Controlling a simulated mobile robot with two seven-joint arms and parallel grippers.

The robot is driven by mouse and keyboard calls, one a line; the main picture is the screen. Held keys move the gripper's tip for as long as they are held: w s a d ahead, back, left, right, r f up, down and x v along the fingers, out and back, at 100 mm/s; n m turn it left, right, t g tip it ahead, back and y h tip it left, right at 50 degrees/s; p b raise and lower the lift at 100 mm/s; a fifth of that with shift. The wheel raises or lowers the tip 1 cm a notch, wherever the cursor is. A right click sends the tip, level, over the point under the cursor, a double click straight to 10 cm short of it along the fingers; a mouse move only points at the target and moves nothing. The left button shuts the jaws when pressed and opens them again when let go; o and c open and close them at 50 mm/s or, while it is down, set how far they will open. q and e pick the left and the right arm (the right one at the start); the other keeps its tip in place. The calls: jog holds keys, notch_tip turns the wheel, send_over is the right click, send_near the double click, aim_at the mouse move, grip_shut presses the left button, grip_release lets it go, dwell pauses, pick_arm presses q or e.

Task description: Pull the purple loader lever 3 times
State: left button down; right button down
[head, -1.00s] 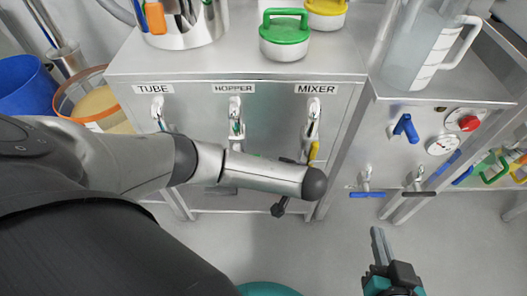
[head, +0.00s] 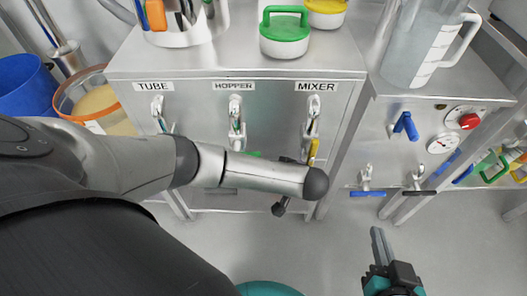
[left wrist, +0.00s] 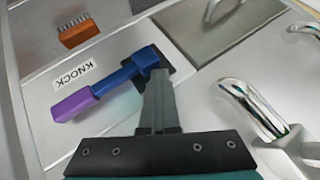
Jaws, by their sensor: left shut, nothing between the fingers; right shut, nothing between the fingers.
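A lever with a purple grip (left wrist: 73,104) and a blue arm (left wrist: 128,72) shows in the left wrist view, mounted on a grey plate beside an upside-down KNOCK label. My left gripper (left wrist: 158,85) is shut and empty. Its fingertips appear close to the dark mount at the blue end of the lever; I cannot tell whether they touch it. The purple grip lies apart from the fingers, to their left. I cannot make out this lever in the head view, where my left arm covers part of the cabinet. My right gripper (head: 377,238) is shut and empty over the floor.
A steel cabinet (head: 270,90) carries TUBE, HOPPER and MIXER hooks, with a green-lidded pot (head: 285,38) on top. To its right are a blue handle (head: 405,126), a red knob (head: 468,121) and a gauge. A curved metal handle (left wrist: 250,105) stands right of my left fingers.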

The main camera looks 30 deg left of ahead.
pick_arm(q)
jog(key=shift+s+a+f+b, duration=0.1)
jog(key=shift+s+f+b, duration=0.15)
jog(key=shift+f, duration=0.6)
jog(key=shift+s+f+b, duration=0.2)
jog(key=shift+f+b, duration=0.05)
jog(key=shift+f, duration=0.6)
jog(key=shift+s+r+p, duration=0.2)
jog(key=shift+r+p, duration=0.5)
jog(key=shift+p, duration=0.45)
jog(key=r+p, duration=0.1)
jog(key=p, duration=0.1)
jog(key=r+p, duration=0.3)
jog(key=r, duration=0.1)
jog(key=shift+w+p, duration=0.3)
jog(key=shift+p, duration=0.1)
jog(key=shift+w+r, duration=0.1)
